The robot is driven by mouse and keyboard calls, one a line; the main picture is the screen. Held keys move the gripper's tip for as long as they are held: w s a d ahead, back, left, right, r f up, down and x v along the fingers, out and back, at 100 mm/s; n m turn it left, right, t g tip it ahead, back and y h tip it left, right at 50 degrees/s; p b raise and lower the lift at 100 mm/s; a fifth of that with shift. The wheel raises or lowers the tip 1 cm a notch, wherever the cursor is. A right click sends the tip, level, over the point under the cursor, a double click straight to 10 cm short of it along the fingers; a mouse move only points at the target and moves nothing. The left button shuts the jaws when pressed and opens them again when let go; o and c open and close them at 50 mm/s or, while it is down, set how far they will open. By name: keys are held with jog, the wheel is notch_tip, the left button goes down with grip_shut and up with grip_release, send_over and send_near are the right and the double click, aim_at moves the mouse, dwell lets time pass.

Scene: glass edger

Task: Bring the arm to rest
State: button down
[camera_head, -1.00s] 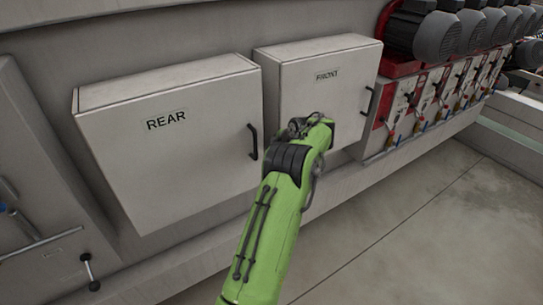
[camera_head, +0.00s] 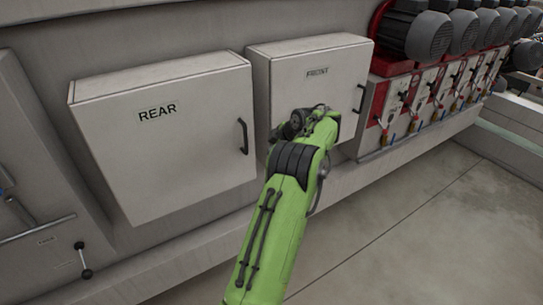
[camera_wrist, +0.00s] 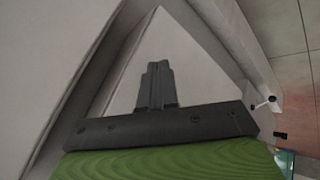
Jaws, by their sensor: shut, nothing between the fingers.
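My green arm (camera_head: 275,230) reaches up from the bottom of the head view, in front of the machine's grey side. Its wrist end is in front of the lower part of the box marked FRONT. My gripper's fingers are hidden by the arm there. In the wrist view my gripper (camera_wrist: 155,85) shows its dark fingers pressed together, with nothing between them. A grey panel lies beyond the fingertips.
The closed REAR box (camera_head: 165,150) and closed FRONT box (camera_head: 310,85) stick out from the machine, each with a black handle. Red units with dark motors (camera_head: 425,32) line the right. The concrete floor (camera_head: 430,230) at the right is clear.

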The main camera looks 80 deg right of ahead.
jog(key=s+r+p, duration=0.1)
jog(key=s+r, duration=0.3)
jog(key=r, duration=0.1)
jog(key=shift+a+p, duration=0.3)
jog(key=shift+a, duration=0.15)
jog(key=shift+r, duration=0.1)
